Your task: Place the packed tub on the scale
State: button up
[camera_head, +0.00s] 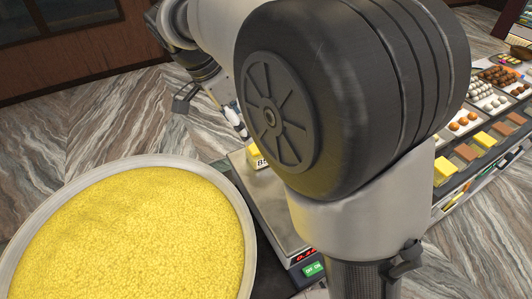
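The scale (262,192) is a flat metal plate right of the big yellow-filled pan. A lit red display (304,256) and a green label show at its front. My arm's black joint covers much of its right side. A small yellow item (256,158) with a white tag reading about "85" is at the plate's far part, partly hidden by my arm. I cannot tell whether it is the packed tub, and no other tub is plain to see. My gripper (184,98) is dark and small at upper left, beyond the scale; its fingers and any hold are unclear.
A wide round pan (247,235) of yellow grains fills the lower left. A sweets display (468,150) with several trays stands at the right. My arm blocks the centre. Marbled floor (110,115) is open at the upper left.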

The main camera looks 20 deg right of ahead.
jog(key=s+d+r+n+t+y, duration=0.15)
jog(key=s+n, duration=0.25)
jog(key=s, duration=0.4)
jog(key=s+d+r+n+y, duration=0.1)
jog(key=s+d+n, duration=0.25)
jog(key=s, duration=0.35)
jog(key=s+f+n+t+y, duration=0.2)
jog(key=s+f+n, duration=0.3)
jog(key=s, duration=0.5)
jog(key=n, duration=0.2)
jog(key=shift+s+a+f+n, duration=0.15)
jog(key=shift+s+a+n, duration=0.1)
jog(key=shift+a+n, duration=0.1)
